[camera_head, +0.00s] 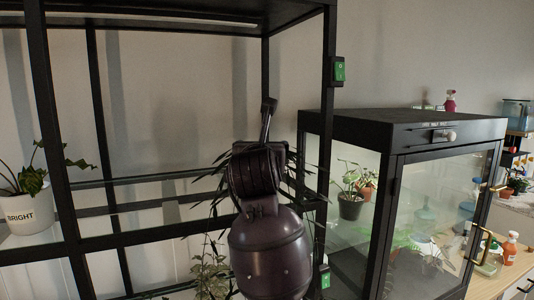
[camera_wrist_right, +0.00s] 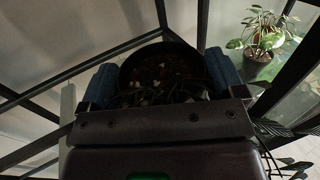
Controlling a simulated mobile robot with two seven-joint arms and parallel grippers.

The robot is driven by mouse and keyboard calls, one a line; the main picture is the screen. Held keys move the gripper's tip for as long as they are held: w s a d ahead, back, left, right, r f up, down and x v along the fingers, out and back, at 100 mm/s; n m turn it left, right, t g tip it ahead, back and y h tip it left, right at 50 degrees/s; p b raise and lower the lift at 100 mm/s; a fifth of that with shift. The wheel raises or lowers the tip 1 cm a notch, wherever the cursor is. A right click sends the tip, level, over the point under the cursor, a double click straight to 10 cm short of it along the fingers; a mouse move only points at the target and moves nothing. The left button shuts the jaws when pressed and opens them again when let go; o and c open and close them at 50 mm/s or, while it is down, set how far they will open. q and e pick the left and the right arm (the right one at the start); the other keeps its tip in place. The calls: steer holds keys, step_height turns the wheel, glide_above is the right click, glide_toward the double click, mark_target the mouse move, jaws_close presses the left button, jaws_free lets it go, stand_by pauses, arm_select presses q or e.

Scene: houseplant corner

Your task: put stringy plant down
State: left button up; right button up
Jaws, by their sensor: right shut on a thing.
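The stringy plant shows in the right wrist view as a dark round pot (camera_wrist_right: 160,62) with soil and pale specks. My right gripper (camera_wrist_right: 162,80) is shut on this pot, with one blue finger pad on each side. In the head view my right arm covers the gripper and the pot. Only thin, narrow leaves of the stringy plant (camera_head: 300,182) stick out on both sides of the arm, in front of the black shelf frame (camera_head: 203,176). I cannot tell whether the pot touches a surface. My left gripper is in neither view.
A white pot marked BRIGHT (camera_head: 30,213) stands on the shelf at left. A leafy plant (camera_head: 209,275) is low behind my arm. Right of the frame is a black glass cabinet (camera_head: 400,128) with a potted plant (camera_head: 350,205) inside. A wooden counter (camera_head: 490,283) lies at far right.

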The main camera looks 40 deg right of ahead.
steer(key=shift+w+d+f+b, duration=0.25)
steer(key=shift+w+f, duration=0.25)
steer(key=shift+w, duration=0.35)
steer(key=shift+w+d+f+b, duration=0.15)
steer(key=shift+w+f+b, duration=0.25)
steer(key=shift+w, duration=0.45)
steer(key=shift+w+d+f+b, duration=0.25)
steer(key=shift+w+f, duration=0.3)
steer(key=shift+w, duration=0.3)
steer(key=shift+f, duration=0.3)
steer(key=o, duration=0.8)
steer(key=shift+c, duration=0.2)
steer(key=shift+a, duration=0.1)
steer(key=shift+v, duration=2.75)
